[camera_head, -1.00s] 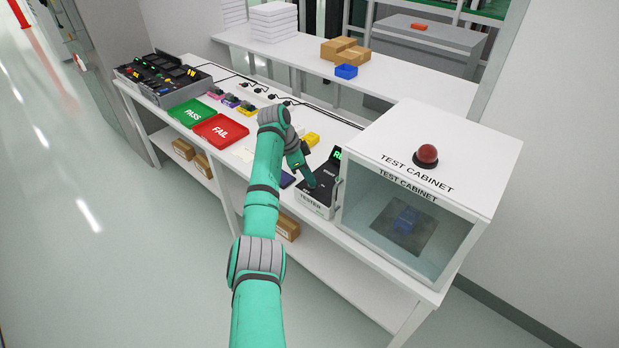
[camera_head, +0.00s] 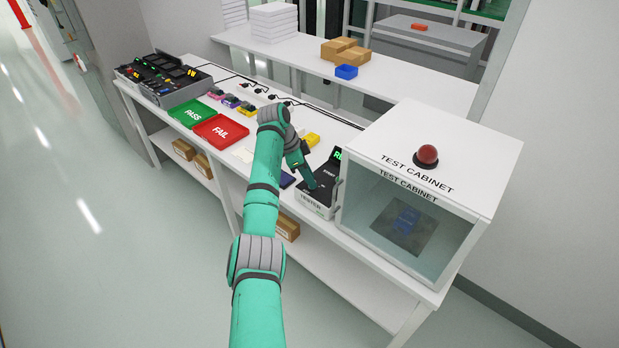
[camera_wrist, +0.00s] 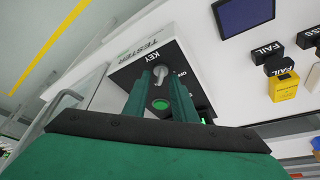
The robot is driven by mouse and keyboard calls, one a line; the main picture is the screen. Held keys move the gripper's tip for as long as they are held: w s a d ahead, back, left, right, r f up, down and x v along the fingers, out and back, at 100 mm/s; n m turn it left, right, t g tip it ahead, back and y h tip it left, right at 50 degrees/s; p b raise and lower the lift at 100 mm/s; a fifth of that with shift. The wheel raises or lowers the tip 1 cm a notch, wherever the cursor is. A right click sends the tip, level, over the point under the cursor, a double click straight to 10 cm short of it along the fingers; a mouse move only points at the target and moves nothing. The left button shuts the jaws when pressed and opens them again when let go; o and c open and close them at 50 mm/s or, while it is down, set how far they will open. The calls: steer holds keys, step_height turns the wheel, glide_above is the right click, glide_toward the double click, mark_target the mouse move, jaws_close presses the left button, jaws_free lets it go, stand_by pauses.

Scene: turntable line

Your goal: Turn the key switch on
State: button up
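The tester (camera_head: 316,203) is a white box with a black top at the front of the bench, left of the test cabinet. In the wrist view, its panel (camera_wrist: 133,62) reads TESTER and KEY, with a small position marking by the key. The silver key (camera_wrist: 160,75) stands in the switch. My gripper (camera_wrist: 160,77) is down at the panel, its two green fingers apart with the key between their tips. I cannot tell whether both fingers press on it. A lit green button (camera_wrist: 160,104) shows between the fingers. In the head view, my gripper (camera_head: 311,183) partly hides the panel.
The test cabinet (camera_head: 431,143), with a red dome on top, stands close on the right. A dark phone-like slab (camera_head: 286,180) and a yellow item (camera_head: 311,139) lie near the tester. The red FAIL tray (camera_head: 220,130) and green PASS tray (camera_head: 192,113) are farther left.

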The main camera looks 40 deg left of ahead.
steer(key=v, duration=1)
steer(key=shift+r, duration=0.25)
